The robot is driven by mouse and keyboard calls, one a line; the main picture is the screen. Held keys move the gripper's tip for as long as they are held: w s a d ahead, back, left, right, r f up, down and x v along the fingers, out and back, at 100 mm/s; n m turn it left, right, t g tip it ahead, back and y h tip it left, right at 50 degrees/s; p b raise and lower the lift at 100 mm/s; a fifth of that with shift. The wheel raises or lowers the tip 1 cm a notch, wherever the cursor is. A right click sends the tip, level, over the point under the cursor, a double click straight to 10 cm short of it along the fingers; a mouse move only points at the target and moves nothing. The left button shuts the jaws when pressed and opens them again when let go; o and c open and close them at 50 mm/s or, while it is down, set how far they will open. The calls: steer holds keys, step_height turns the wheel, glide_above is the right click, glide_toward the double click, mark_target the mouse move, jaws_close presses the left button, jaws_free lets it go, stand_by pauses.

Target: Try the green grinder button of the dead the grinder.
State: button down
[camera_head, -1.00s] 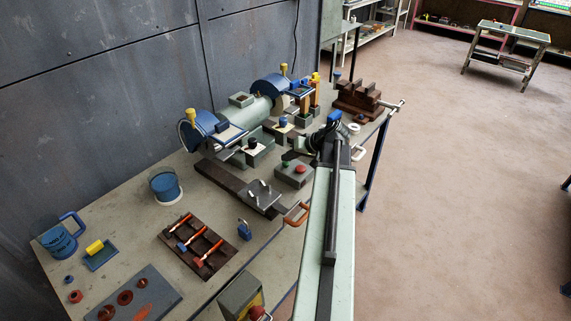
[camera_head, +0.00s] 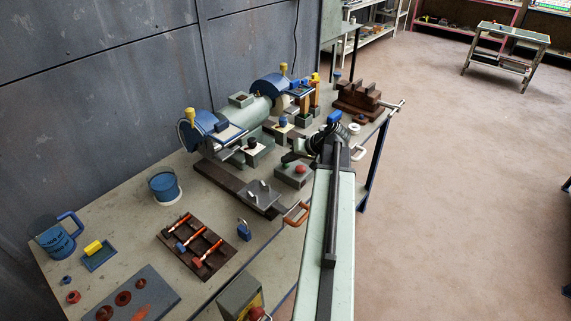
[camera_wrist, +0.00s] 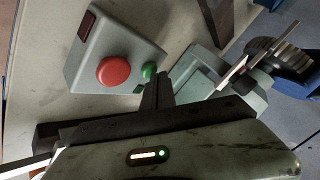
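The bench grinder (camera_head: 256,108), with a grey-green motor body and blue wheel guards, stands at the back of the bench. Its grey control box (camera_head: 291,178) sits in front of it. In the wrist view the box (camera_wrist: 125,42) carries a large red button (camera_wrist: 114,70), a smaller green button (camera_wrist: 148,71) and a dark red lamp (camera_wrist: 87,25). The lamp looks unlit. My gripper (camera_wrist: 154,78) is shut and empty, its dark tips right by the green button; I cannot tell if they touch. In the head view my gripper (camera_head: 286,158) is over the box's back edge.

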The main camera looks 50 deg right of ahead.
mark_target(288, 165)
steer(key=shift+r+p, duration=0.9)
steer(key=shift+p, duration=0.05)
step_height(288, 165, up, 5)
steer(key=p, duration=0.5)
stand_by(0.5)
